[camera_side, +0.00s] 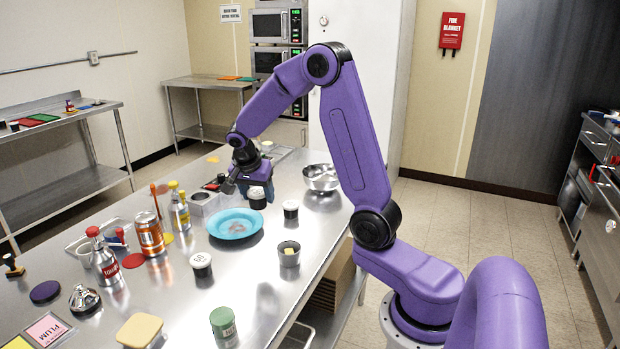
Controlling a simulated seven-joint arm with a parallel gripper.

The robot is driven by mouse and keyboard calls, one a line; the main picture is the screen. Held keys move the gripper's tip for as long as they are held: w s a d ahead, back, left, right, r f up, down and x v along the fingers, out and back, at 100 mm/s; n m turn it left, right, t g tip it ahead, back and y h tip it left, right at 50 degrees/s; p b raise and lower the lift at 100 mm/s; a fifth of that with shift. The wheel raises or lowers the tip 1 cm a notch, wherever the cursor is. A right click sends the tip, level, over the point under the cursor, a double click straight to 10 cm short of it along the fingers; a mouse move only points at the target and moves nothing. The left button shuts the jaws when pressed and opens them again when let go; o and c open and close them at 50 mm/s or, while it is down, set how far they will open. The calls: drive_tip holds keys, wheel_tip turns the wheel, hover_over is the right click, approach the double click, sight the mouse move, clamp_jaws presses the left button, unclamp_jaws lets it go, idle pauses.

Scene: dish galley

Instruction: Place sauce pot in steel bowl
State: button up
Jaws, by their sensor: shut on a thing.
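My gripper (257,187) points down over the back part of the steel table. It is shut on a small dark pot with a pale band (257,200), which I take to be the sauce pot. The fingers cover the upper part of the pot, and I cannot tell whether it touches the table. The steel bowl (321,178) is shiny and round, looks empty, and stands upright to the right of my gripper near the table's right edge.
A similar dark pot (291,209) stands between gripper and bowl, slightly nearer. A turquoise plate (236,223) lies just in front of the gripper. A metal cup (289,254), a labelled pot (201,265) and an orange can (149,235) stand nearer. Clear table lies around the bowl.

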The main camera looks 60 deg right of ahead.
drive_tip(key=s+d+r, duration=0.1)
drive_tip(key=s+d, duration=0.4)
drive_tip(key=d, duration=0.8)
drive_tip(key=s+d+r, duration=0.1)
drive_tip(key=s+d, duration=0.4)
drive_tip(key=d, duration=0.9)
drive_tip(key=w+d+f, duration=0.1)
drive_tip(key=d, duration=0.1)
drive_tip(key=w+d+f, duration=0.1)
drive_tip(key=w+d, duration=0.1)
drive_tip(key=w+d+f, duration=0.1)
drive_tip(key=d, duration=0.1)
drive_tip(key=shift+w+f, duration=0.1)
drive_tip(key=shift+w, duration=0.25)
drive_tip(key=w+d+f, duration=0.1)
drive_tip(key=f, duration=0.1)
drive_tip(key=w+d+f, duration=0.1)
drive_tip(key=f, duration=0.1)
drive_tip(key=w+d+f, duration=0.1)
drive_tip(key=d+f, duration=0.1)
drive_tip(key=shift+w+d, duration=0.1)
drive_tip(key=shift+w, duration=0.1)
drive_tip(key=shift+f, duration=1.6)
drive_tip(key=shift+f, duration=0.6)
drive_tip(key=o, duration=0.9)
drive_tip(key=shift+c, duration=0.2)
